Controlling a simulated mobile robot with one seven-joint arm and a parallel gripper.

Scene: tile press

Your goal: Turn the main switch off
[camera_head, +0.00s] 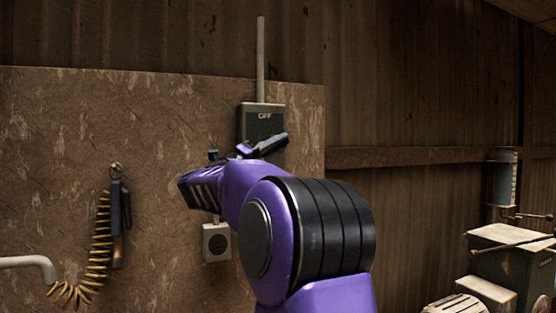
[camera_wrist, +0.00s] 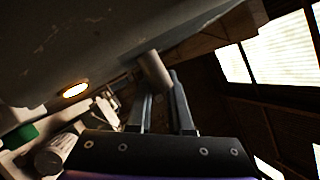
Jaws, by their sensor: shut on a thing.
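The main switch (camera_head: 262,123) is a grey box on the brown board, with a pale conduit rising from its top and a label that seems to read OFF. My gripper (camera_head: 268,146) is in front of the box's lower part and hides much of it. In the wrist view, my gripper (camera_wrist: 161,92) has its two fingers close together around a short pale rod, the switch handle (camera_wrist: 153,68). The handle is hidden in the head view, so its angle there cannot be told.
A small socket box (camera_head: 216,243) sits below the switch. A coiled cord with a dark handset (camera_head: 119,222) hangs at the left. Machinery (camera_head: 510,262) stands at the lower right. A glowing lamp (camera_wrist: 75,90) shows in the wrist view.

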